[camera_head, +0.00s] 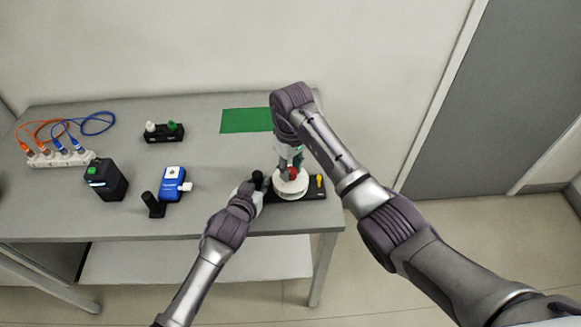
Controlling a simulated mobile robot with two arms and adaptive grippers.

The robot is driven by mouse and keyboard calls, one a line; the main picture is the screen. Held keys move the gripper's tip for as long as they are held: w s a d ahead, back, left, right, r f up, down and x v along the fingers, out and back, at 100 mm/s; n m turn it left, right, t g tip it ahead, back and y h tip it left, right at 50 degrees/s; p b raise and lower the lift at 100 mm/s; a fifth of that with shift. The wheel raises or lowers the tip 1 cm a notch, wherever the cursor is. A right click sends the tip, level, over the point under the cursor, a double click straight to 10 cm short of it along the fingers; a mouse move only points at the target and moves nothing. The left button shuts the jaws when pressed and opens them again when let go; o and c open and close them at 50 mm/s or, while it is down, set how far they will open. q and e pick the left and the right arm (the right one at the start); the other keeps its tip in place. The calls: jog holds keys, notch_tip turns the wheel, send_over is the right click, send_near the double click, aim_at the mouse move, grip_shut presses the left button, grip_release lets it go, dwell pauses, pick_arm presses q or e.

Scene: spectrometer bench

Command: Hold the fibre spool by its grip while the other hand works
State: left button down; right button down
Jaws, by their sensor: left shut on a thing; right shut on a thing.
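The fibre spool (289,188) is a white round disc on a black base plate (312,194) at the bench's front right. A dark upright grip (258,178) stands at its left side. My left gripper (257,190) comes in from below and is shut on this grip; its fingers are small and partly hidden. My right gripper (291,163) points down over the spool from above, shut on a small red part (293,174) at the spool's middle. The fingers hide much of the red part. A small yellow piece (319,181) stands at the plate's right end.
A blue device (172,182), a black post (152,204) and a black box (106,181) stand to the left. A black holder (162,134) and a green mat (246,120) lie behind. A power strip (58,158) with cables is far left. The bench's front edge is close to the spool.

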aim_at(291, 170)
jog(key=shift+a+r, duration=0.1)
jog(key=shift+a, duration=0.05)
jog(key=c, duration=0.8)
grip_release()
notch_tip(291, 170, up, 7)
jog(key=shift+r, duration=0.2)
